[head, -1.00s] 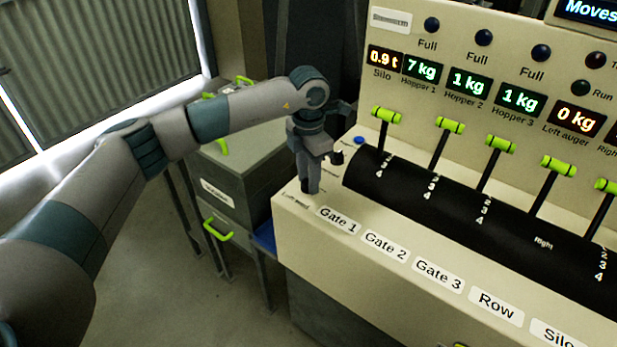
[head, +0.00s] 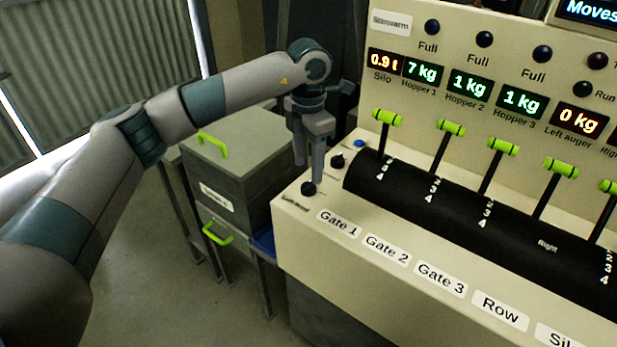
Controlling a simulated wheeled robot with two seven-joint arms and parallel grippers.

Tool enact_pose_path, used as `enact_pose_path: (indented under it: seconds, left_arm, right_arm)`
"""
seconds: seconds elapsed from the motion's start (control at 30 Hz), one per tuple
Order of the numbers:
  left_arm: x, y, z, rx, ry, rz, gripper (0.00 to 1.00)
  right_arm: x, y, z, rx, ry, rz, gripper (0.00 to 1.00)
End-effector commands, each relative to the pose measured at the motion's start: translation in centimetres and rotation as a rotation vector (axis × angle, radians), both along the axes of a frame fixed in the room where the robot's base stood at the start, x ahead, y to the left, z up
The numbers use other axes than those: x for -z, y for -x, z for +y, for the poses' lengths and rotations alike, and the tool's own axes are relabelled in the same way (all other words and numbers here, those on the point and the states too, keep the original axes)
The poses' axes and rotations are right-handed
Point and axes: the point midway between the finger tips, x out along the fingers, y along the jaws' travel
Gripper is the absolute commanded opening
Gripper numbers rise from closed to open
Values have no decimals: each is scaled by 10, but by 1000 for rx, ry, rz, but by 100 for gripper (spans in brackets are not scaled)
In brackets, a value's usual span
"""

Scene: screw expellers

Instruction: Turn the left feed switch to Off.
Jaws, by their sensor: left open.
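The left feed switch (head: 308,188) is a small dark knob at the left end of the cream console, with a blurred label in front of it. Which way the knob points is too small to tell. My left gripper (head: 309,172) is open, fingers pointing down, just above and behind the knob. The knob shows below the fingertips and does not appear to be held. My right gripper is not in view.
A second dark knob (head: 337,161) and a blue button (head: 359,143) sit just behind to the right. Green-handled levers (head: 388,117) rise from a black drum (head: 420,195). A grey cabinet (head: 235,170) with green handles stands left of the console (head: 330,250).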

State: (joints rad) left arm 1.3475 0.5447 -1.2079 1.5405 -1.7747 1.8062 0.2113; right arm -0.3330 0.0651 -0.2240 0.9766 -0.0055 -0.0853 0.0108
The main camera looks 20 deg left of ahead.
Motion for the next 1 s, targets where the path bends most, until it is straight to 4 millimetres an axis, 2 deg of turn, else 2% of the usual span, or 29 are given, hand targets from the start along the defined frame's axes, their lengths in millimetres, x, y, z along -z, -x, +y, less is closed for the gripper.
enact_pose_path:
  seconds: [0.03,0.3,0.5,0.7,1.0]
  left_arm:
    - [-9,-1,-1,1,2,-5,49]
    - [-65,-1,0,-1,0,-5,49]
    - [-99,-1,-1,-1,1,-3,49]
    - [-116,0,0,-1,1,-2,49]
    - [-120,0,0,-1,0,0,49]
  right_arm:
    - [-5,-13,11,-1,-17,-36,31]
    - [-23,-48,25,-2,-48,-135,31]
    - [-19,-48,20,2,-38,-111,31]
    - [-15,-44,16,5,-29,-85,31]
    - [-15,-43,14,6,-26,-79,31]
